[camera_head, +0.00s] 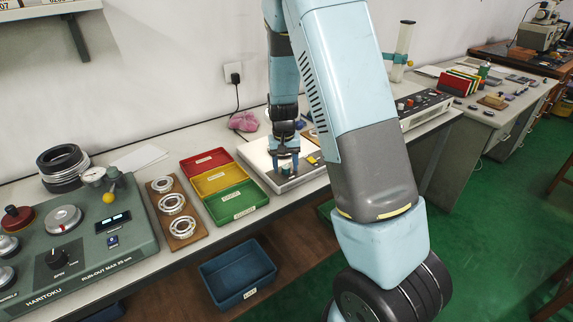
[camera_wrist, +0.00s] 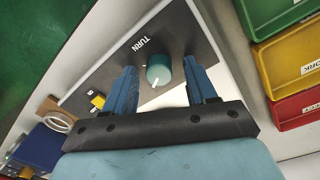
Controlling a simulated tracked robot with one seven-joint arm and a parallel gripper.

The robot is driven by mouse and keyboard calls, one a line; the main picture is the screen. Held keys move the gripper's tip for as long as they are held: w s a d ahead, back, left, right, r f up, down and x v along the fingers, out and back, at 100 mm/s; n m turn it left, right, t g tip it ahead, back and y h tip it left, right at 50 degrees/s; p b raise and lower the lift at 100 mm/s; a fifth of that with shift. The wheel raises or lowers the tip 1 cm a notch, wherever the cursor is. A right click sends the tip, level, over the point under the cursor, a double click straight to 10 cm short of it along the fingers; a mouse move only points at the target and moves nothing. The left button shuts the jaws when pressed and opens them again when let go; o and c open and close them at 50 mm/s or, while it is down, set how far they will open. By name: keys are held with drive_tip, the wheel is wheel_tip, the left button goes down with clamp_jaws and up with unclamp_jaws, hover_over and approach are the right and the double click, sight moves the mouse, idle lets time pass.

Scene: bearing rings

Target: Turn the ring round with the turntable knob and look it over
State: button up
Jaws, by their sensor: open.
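The teal turntable knob (camera_wrist: 158,70), with a white pointer mark, stands on a dark panel (camera_wrist: 175,38) marked TURN in the wrist view. My gripper (camera_wrist: 161,80) is open, with one blue finger on each side of the knob in that view. I cannot tell whether the fingers touch it. In the head view my gripper (camera_head: 286,168) is low over the turntable box (camera_head: 262,155), and hides the knob. A pale ring (camera_wrist: 58,122) shows partly at the left of the wrist view. I cannot tell if it is on the turntable.
Red (camera_head: 206,160), yellow (camera_head: 216,180) and green (camera_head: 236,203) trays stand left of the box. A wooden board (camera_head: 158,210) holds several rings. A green gauge console (camera_head: 75,250) is at far left. A pink cloth (camera_head: 243,121) lies behind.

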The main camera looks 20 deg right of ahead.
sight(284, 166)
drive_tip(key=shift+c, duration=0.2)
drive_tip(key=c, duration=1)
drive_tip(key=shift+m, duration=2.8)
drive_tip(key=o, duration=1)
drive_tip(key=shift+o, duration=0.2)
wheel_tip(284, 166, up, 14)
drive_tip(key=shift+w+a+f, duration=0.15)
drive_tip(key=shift+w+a, duration=0.05)
